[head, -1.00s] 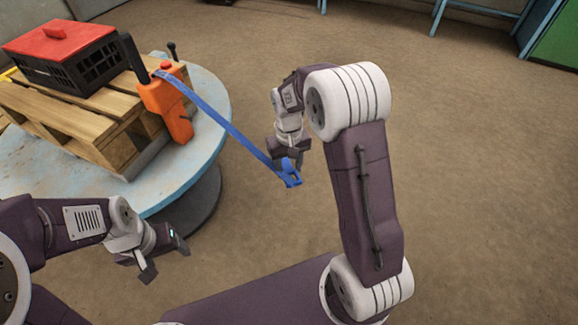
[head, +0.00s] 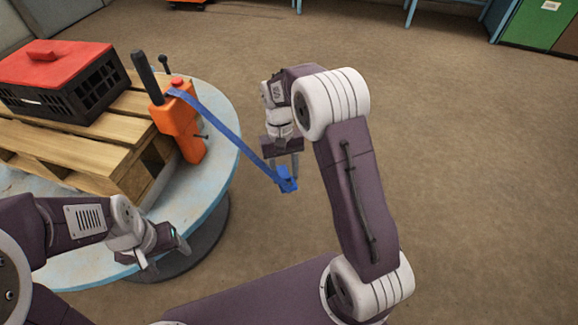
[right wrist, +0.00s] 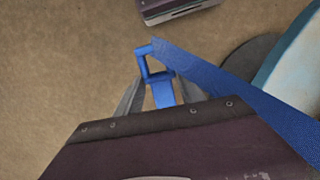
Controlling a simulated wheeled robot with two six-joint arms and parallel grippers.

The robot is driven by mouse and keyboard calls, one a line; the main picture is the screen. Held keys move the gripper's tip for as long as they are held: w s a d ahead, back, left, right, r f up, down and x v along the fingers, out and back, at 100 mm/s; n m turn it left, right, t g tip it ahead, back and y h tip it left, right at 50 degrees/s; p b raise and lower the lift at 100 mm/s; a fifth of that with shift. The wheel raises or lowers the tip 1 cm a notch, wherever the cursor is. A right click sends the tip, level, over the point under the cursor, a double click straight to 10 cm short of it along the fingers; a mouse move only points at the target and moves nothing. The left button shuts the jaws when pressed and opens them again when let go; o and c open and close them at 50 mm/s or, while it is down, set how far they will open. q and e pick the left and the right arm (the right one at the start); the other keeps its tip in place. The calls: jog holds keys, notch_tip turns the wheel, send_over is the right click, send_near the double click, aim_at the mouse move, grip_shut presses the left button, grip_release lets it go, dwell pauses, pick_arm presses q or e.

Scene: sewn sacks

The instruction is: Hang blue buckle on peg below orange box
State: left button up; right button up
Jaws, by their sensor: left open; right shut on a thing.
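The blue buckle (head: 287,183) hangs in the air right of the table, between the fingers of my right gripper (head: 284,170). In the right wrist view the gripper (right wrist: 160,98) is closed on the open-framed buckle (right wrist: 157,72). A blue strap (head: 222,128) runs taut from the buckle to the top of the orange box (head: 177,122). The orange box stands at the pallet's right edge. A small dark peg (head: 203,136) sticks out at its right side; I cannot tell what it is fixed to. My left gripper (head: 168,258) is open and empty near the table's front edge.
The round pale-blue table (head: 215,165) carries a wooden pallet (head: 85,160) and a black crate with a red lid (head: 60,75). A dark upright handle (head: 147,78) and a dark knob-topped pin (head: 163,62) rise near the orange box. Open floor lies right of the table.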

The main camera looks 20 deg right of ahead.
jog(key=a+r+m+g+y+p, duration=0.1)
jog(key=a+r+m+y+p, duration=0.15)
jog(key=a+m, duration=0.45)
jog(key=a+r+m+y+p, duration=0.2)
jog(key=a+r+m+y, duration=0.25)
jog(key=a, duration=0.55)
jog(key=w+d+r+m+t+y+p, duration=0.2)
jog(key=w+d+m+t+y+p, duration=0.15)
jog(key=w+m+t+p, duration=0.45)
jog(key=d+f+m+t+y+p, duration=0.1)
jog(key=d+m+t, duration=0.1)
jog(key=d+f+m+t+y+p, duration=0.1)
jog(key=d+f+m+t, duration=0.1)
jog(key=shift+s+d+f+m+t, duration=0.1)
jog(key=shift+s+f+m+t, duration=0.1)
jog(key=shift+m+t, duration=0.2)
jog(key=shift+w, duration=0.1)
jog(key=shift+r+b+x, duration=0.15)
jog(key=shift+b+x, duration=0.3)
jog(key=shift+x, duration=0.95)
jog(key=shift+r+b+x, duration=0.2)
jog(key=shift+b+x, duration=0.2)
jog(key=shift+x, duration=1)
jog(key=shift+r+b+x, duration=0.15)
jog(key=shift+b+x, duration=0.3)
jog(key=shift+x, duration=0.95)
jog(key=shift+b+x, duration=0.55)
jog(key=shift+x, duration=0.4)
